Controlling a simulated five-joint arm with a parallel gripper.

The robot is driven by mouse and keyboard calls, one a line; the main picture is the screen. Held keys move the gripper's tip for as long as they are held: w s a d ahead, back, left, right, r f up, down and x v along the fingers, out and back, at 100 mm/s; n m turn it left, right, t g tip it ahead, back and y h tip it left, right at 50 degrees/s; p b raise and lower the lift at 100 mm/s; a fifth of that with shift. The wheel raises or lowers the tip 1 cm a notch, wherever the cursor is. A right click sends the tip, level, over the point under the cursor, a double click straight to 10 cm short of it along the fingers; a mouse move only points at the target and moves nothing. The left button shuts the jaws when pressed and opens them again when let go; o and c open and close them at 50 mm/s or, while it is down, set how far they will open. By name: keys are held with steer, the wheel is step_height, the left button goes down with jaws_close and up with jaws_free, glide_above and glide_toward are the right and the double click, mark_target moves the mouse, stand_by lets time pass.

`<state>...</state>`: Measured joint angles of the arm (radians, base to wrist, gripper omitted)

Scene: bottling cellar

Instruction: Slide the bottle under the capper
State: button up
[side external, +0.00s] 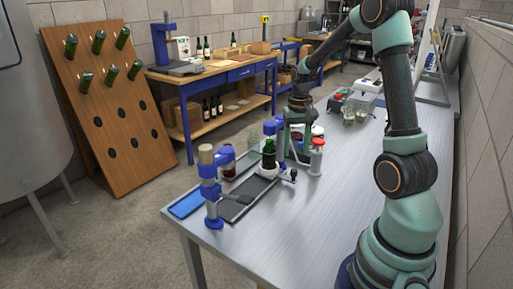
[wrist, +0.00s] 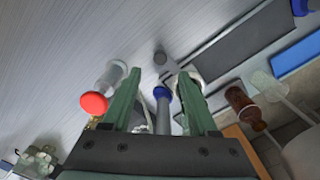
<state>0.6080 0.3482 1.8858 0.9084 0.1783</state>
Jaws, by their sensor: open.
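In the side external view, a dark green bottle (side external: 268,153) stands upright in a white ring-shaped holder (side external: 268,171) on the dark track (side external: 240,202). My gripper (side external: 293,152) is low over the bench, just right of and behind the bottle. In the wrist view my gripper (wrist: 158,100) has its fingers apart, with a grey rod with a blue collar (wrist: 161,95) showing between them. The bottle is not clear there.
A red-topped clear piece (side external: 317,157) stands close right of my gripper. Clear glasses (side external: 349,115) stand farther back. The bench's front right is clear.

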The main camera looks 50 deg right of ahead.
mark_target(294, 170)
step_height(294, 170, down, 8)
steer(key=shift+r, duration=0.2)
jaws_close()
stand_by(1.5)
